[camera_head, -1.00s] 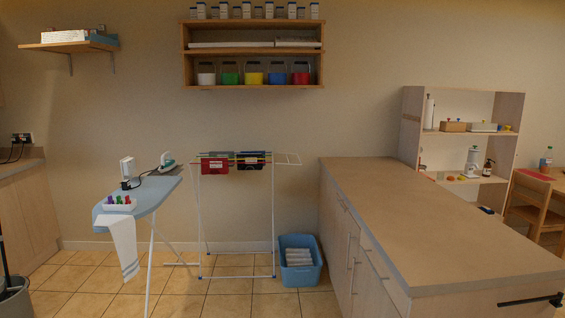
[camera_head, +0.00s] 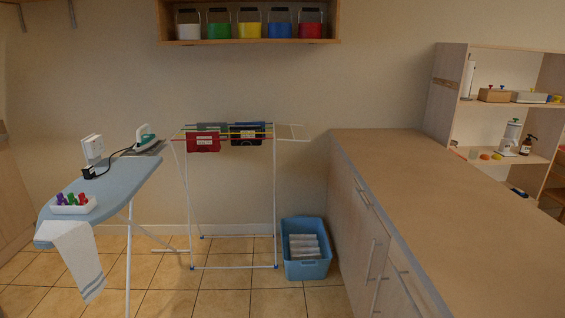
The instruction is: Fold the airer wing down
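The airer (camera_head: 275,205) stands on the tiled floor against the back wall, a white frame with thin legs. Its right wing (camera_head: 292,132) sticks out sideways, about level with the top. A red cloth (camera_head: 203,143) and a dark cloth (camera_head: 247,138) hang on its coloured top rails. On the left, the airer's top comes close to the ironing board's tip in the picture; I cannot tell if they touch. Neither of my grippers is in view.
An ironing board (camera_head: 110,185) with an iron (camera_head: 146,138) stands at left. A blue basket (camera_head: 306,262) sits right of the airer. A long counter (camera_head: 430,190) fills the right side. Floor tiles (camera_head: 230,300) before the airer are clear. A shelf (camera_head: 250,42) hangs above.

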